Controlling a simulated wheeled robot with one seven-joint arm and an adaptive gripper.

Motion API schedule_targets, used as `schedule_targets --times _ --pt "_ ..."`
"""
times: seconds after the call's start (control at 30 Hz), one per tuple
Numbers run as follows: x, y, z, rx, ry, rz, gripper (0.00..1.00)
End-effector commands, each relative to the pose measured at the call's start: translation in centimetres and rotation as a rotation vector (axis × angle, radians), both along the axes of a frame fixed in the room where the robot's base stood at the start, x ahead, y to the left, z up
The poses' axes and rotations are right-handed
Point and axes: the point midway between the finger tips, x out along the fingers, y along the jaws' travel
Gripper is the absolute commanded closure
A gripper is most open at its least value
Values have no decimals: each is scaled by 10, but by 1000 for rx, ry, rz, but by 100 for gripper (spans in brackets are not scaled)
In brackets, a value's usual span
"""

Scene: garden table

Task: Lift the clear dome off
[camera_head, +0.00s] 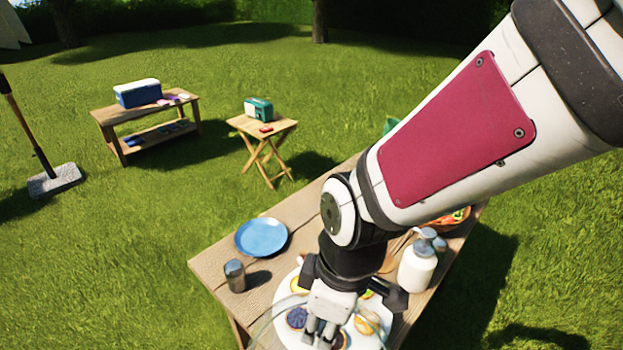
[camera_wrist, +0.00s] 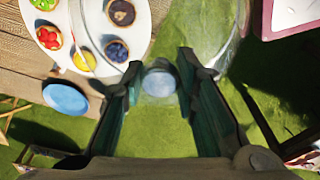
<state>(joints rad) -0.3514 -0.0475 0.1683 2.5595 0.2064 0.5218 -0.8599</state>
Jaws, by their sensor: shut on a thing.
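My gripper (camera_head: 320,338) is at the bottom of the head view, pointing down over the white platter (camera_head: 283,284). In the wrist view my gripper (camera_wrist: 160,85) has its fingers on either side of a pale round knob (camera_wrist: 160,78) and is shut on it. The knob belongs to the clear dome (camera_head: 262,318), whose faint curved edge shows left of the gripper. In the wrist view the dome's outline lies mostly right of the platter (camera_wrist: 72,14), overlapping its tarts and the grass. The dome's lower rim is partly out of view.
The wooden table (camera_head: 212,262) also holds a blue plate (camera_head: 261,237), a grey tumbler (camera_head: 235,276), a white pump bottle (camera_head: 417,268) and a food bowl (camera_head: 452,219), partly hidden by my arm. A stool with a green radio (camera_head: 259,108) and a bench with a blue cooler (camera_head: 138,93) stand farther off.

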Motion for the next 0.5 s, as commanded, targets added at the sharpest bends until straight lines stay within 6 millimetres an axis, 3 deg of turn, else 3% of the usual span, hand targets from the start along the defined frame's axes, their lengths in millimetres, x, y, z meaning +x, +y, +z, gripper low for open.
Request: schedule_targets --times 0.5 --pt "0 1 5 2 -1 -1 100"
